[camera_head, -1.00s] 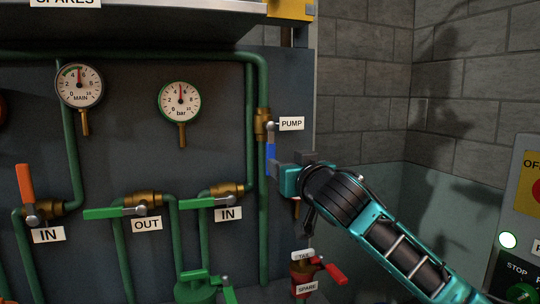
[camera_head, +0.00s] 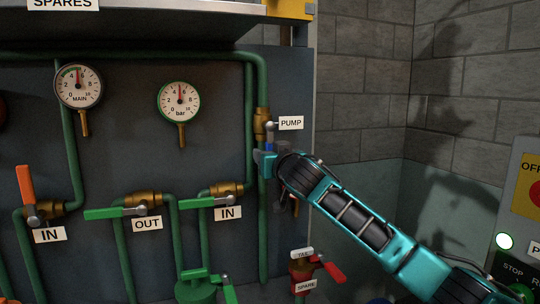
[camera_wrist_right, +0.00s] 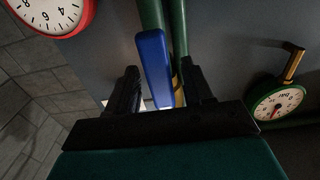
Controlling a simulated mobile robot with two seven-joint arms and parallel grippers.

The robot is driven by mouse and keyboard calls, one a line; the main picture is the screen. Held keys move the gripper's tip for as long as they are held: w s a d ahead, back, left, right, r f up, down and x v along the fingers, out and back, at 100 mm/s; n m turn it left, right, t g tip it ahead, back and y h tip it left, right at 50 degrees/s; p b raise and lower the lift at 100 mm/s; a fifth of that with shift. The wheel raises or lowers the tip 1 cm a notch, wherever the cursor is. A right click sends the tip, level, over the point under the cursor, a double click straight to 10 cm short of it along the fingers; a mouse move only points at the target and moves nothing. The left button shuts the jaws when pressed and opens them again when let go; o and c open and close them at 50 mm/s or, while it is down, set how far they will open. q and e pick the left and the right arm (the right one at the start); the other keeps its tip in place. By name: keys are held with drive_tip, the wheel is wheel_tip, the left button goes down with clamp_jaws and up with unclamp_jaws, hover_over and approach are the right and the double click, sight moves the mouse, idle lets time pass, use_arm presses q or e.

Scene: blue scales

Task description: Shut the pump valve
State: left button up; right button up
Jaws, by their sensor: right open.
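The pump valve has a brass body (camera_head: 262,120) on a vertical green pipe, beside the white PUMP label (camera_head: 290,123). Its blue lever (camera_head: 270,147) hangs down along the pipe, mostly hidden behind my right gripper (camera_head: 265,162) in the head view. In the right wrist view the blue lever (camera_wrist_right: 155,68) stands between the two black fingers of my open right gripper (camera_wrist_right: 158,88). A gap shows between the lever and each finger. My left gripper is not in view.
Two IN valves and an OUT valve (camera_head: 140,202) with green and orange levers sit left of the pump pipe. A red-levered SPARE valve (camera_head: 305,270) is below. Gauges (camera_head: 179,101) hang on the panel. A control box (camera_head: 520,210) stands at the right.

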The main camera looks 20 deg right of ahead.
drive_tip(key=shift+c, duration=0.5)
clamp_jaws()
